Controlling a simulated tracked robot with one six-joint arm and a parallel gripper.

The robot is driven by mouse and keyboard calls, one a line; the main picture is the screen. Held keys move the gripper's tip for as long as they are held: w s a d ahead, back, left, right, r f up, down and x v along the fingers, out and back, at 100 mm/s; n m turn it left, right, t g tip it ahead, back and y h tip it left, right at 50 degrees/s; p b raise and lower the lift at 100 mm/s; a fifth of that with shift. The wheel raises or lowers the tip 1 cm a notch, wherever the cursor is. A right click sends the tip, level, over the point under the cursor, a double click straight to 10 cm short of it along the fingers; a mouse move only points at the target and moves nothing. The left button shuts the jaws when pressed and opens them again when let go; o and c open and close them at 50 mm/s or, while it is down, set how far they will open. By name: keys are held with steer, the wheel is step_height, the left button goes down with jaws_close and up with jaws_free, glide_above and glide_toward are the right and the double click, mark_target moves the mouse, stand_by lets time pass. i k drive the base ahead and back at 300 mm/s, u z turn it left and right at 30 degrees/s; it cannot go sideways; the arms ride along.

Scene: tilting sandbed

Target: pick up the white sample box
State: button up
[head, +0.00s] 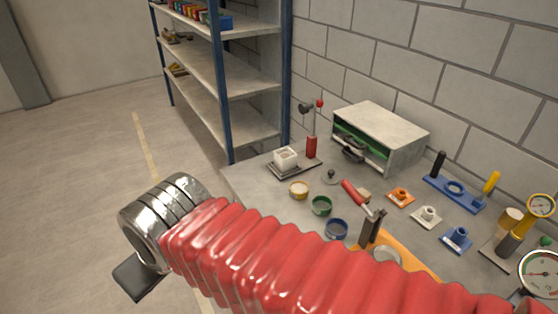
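A small white box (286,157) with an open-looking top stands on a dark flat base (293,168) at the back left corner of the grey bench. It looks like the white sample box. My gripper (140,275) is at the lower left, past the metal rings at the end of my red arm. Only a dark flat part of it shows, over the floor and left of the bench, well apart from the box. The rest of it is hidden behind my arm, so I cannot tell if it is open or shut.
A red post (312,145) stands right beside the box. A grey cabinet (385,130) is behind to the right. A shelf rack (225,85) stands behind left; the left floor is clear.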

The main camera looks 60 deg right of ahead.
mark_target(285, 160)
steer(key=i, duration=0.95)
steer(key=z, duration=0.05)
